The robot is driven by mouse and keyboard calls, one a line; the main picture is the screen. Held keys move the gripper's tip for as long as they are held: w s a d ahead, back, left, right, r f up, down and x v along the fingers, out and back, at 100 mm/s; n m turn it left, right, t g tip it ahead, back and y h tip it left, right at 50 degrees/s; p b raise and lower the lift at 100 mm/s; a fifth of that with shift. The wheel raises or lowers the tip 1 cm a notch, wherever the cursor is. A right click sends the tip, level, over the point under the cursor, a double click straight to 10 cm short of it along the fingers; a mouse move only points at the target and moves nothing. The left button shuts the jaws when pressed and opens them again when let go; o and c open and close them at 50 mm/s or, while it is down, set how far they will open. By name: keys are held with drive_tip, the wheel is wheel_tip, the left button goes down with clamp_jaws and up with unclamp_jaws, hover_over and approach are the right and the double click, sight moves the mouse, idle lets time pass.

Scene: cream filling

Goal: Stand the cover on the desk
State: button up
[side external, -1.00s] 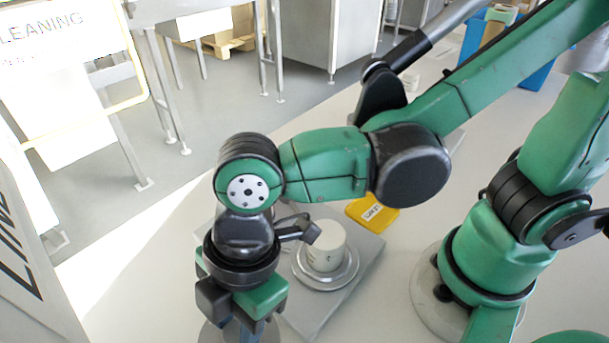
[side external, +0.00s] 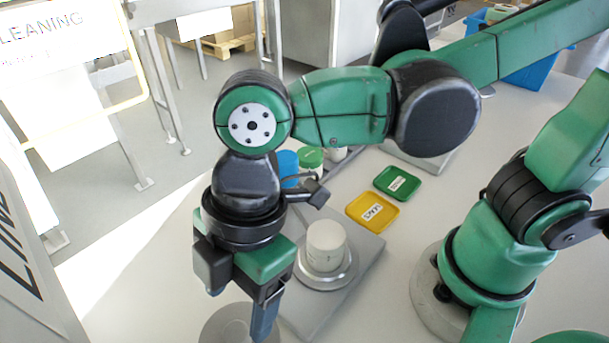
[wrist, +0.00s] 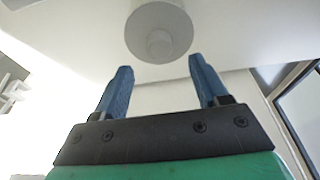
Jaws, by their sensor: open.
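The cover (side external: 222,328), a grey round disc, rests on the pale desk at the bottom of the side view, partly cut off by the frame and partly hidden by my gripper. In the wrist view the cover (wrist: 158,18) shows as a grey disc with a small round knob, beyond the fingertips and apart from them. My gripper (wrist: 160,68) has its two blue fingers wide apart with nothing between them. In the side view one blue finger (side external: 265,322) points down just right of the cover, seemingly above the desk.
A white cup (side external: 326,245) stands on a round metal plate (side external: 345,278) on a grey slab, right of my gripper. Yellow (side external: 373,211) and green (side external: 398,183) labelled trays lie behind. Blue (side external: 288,165) and green-topped (side external: 310,157) containers stand behind my wrist.

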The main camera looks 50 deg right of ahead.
drive_tip(key=v, duration=0.8)
drive_tip(key=w+d+f+m+t+h, duration=0.1)
drive_tip(key=w+d+f+m+t, duration=0.1)
drive_tip(key=d+m, duration=0.4)
drive_tip(key=w+d+f+m+t+h, duration=0.1)
drive_tip(key=w+d+f+m+t, duration=0.1)
drive_tip(key=d+m, duration=0.4)
drive_tip(key=w+d+f+m+t+h, duration=0.1)
drive_tip(key=w+d+f+m+t, duration=0.1)
drive_tip(key=d+m, duration=0.4)
drive_tip(key=w+d+t, duration=0.1)
drive_tip(key=w+d, duration=0.1)
drive_tip(key=shift+w+d+f, duration=0.25)
drive_tip(key=shift+w+d, duration=0.1)
drive_tip(key=shift+d, duration=0.05)
